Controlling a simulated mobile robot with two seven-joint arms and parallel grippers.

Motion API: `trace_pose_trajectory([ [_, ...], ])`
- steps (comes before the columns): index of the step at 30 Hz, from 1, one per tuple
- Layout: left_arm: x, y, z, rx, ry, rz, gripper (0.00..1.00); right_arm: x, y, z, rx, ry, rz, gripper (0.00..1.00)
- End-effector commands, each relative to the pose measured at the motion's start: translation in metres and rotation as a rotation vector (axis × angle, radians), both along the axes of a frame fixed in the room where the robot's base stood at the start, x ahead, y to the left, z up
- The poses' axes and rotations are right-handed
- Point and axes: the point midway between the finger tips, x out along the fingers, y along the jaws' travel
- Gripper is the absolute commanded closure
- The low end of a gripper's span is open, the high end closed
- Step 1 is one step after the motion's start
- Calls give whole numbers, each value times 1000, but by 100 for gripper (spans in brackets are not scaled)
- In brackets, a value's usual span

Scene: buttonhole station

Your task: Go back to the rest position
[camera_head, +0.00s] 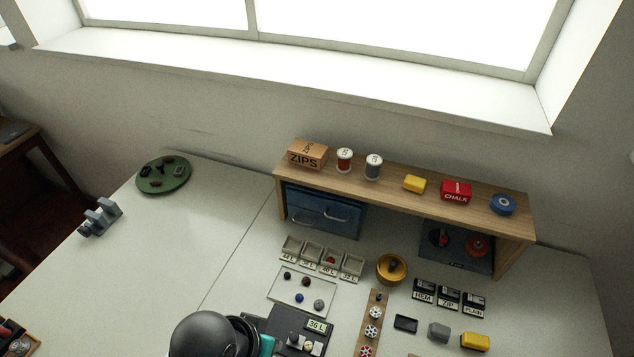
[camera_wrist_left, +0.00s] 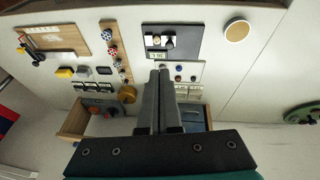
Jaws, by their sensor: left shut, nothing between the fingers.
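My left gripper (camera_wrist_left: 159,76) shows in the left wrist view, its two dark fingers pressed together with nothing between them. It points toward the worktop near the black plate (camera_wrist_left: 172,42) with the 36 L label. In the head view the dark rounded part of my left arm is at the bottom, left of the same black plate (camera_head: 288,323); the fingertips cannot be made out there. My right gripper is in neither view.
A wooden shelf (camera_head: 400,180) with a blue drawer (camera_head: 322,211) stands at the back. Labelled bins (camera_head: 328,263), a clear plate of buttons (camera_head: 287,296) and a brass bowl (camera_head: 391,269) sit before it. A green disc (camera_head: 163,188) lies back left; the left worktop (camera_head: 150,265) is mostly bare.

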Motion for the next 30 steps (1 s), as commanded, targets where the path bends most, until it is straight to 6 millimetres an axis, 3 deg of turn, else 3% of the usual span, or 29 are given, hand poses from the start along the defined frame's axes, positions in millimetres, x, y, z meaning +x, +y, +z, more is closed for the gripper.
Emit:
trace_pose_trajectory([
  [12, -38, 86, 25, 165, -14, 142, 100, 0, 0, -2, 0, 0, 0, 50],
  [23, -27, 81, -66, 163, 16, 130, 100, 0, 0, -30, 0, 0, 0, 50],
  [26, -27, 80, -100, 163, 27, 128, 100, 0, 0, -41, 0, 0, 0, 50],
  [30, -31, 80, -164, 166, 49, 123, 100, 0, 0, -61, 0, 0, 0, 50],
])
